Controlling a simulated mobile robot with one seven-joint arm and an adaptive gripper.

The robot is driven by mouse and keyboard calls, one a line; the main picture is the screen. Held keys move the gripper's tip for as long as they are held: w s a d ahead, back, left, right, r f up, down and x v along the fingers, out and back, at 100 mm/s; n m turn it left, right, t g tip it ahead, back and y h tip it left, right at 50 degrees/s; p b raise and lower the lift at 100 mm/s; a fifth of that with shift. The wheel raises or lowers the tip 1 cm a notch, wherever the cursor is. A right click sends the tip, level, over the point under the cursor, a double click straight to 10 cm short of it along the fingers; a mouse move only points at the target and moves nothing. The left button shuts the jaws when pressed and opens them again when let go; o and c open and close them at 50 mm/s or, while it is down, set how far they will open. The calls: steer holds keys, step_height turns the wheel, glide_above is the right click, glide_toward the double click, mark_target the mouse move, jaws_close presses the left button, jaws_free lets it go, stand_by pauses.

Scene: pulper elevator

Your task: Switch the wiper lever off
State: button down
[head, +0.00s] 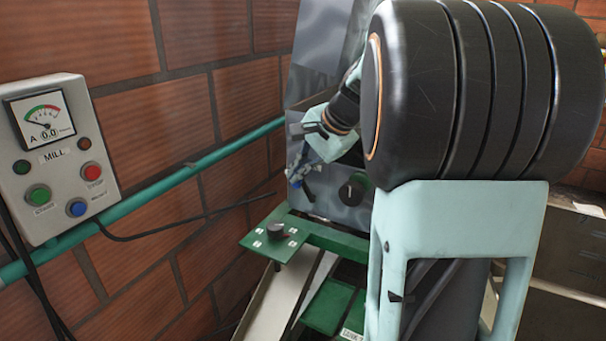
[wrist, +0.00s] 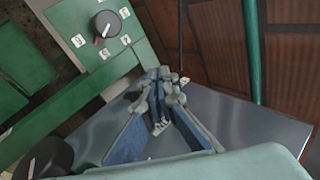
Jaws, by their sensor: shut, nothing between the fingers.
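My gripper (head: 300,182) is in front of a grey metal panel (head: 316,50), its fingers pointing down toward the panel's lower left in the head view. In the wrist view the blue fingers converge and the dark tips of my gripper (wrist: 165,80) meet. Nothing shows between them. I cannot make out the wiper lever for certain; it may be hidden behind or beside the fingers. A white label (wrist: 160,126) on the panel shows between the fingers.
A black knob (head: 357,188) with a white mark sits right of my gripper. A dial knob (head: 277,230) stands on a green plate with number labels. A MILL control box (head: 55,155) and a green pipe (head: 165,183) are on the brick wall at left.

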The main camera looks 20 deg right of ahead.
steer(key=shift+w+a+f, duration=0.25)
steer(key=shift+w+a, duration=0.15)
steer(key=shift+w, duration=0.1)
steer(key=shift+w+a+f, duration=0.25)
steer(key=shift+w+a, duration=0.1)
steer(key=shift+w, duration=0.2)
stand_by(1.3)
step_height(320, 180, up, 10)
steer(key=a+p, duration=0.1)
steer(key=p, duration=0.4)
steer(key=shift+s+a, duration=0.2)
steer(key=shift+s, duration=0.1)
steer(key=shift+s, duration=0.1)
steer(key=shift+f, duration=0.1)
